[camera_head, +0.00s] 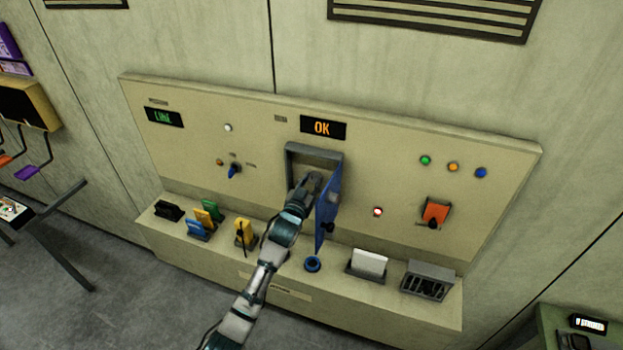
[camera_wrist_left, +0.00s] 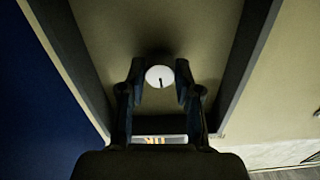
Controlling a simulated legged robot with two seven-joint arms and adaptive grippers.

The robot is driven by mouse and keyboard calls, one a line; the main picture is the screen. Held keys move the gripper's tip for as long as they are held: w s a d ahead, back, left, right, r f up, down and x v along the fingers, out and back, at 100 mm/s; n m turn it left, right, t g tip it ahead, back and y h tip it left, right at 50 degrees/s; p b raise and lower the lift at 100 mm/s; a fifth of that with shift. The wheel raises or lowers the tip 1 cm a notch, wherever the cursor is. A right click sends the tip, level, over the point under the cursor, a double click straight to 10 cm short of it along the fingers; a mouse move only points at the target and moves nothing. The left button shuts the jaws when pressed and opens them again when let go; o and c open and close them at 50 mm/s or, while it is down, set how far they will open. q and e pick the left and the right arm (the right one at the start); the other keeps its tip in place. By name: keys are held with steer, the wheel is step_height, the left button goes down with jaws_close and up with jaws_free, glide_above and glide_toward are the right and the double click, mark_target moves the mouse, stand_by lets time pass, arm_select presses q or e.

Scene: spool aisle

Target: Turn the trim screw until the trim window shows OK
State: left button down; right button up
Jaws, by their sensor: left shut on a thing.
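The trim screw (camera_wrist_left: 159,76) is a pale round knob with a dark mark, inside a recess whose blue door (camera_head: 328,207) stands open. My left gripper (camera_head: 312,182) reaches into the recess. In the left wrist view its fingers (camera_wrist_left: 159,82) are closed on both sides of the screw. In the head view the screw is hidden by my gripper. My right gripper is not in view.
A blue knob (camera_head: 234,171) and a green-lit window (camera_head: 164,117) are on the panel's left. An orange switch (camera_head: 435,212) is at right. The ledge holds coloured blocks, a blue ring (camera_head: 312,264), a white card (camera_head: 369,263) and a slotted grey box (camera_head: 428,280).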

arm_select(q)
steer(key=shift+m+p, duration=0.5)
steer(key=shift+m, duration=0.5)
steer(key=c, duration=0.8)
jaws_free()
steer(key=shift+s, duration=0.1)
steer(key=v, duration=1.1)
steer(key=shift+s, duration=0.35)
steer(key=shift+a+f, duration=0.1)
steer(key=shift+f, duration=0.05)
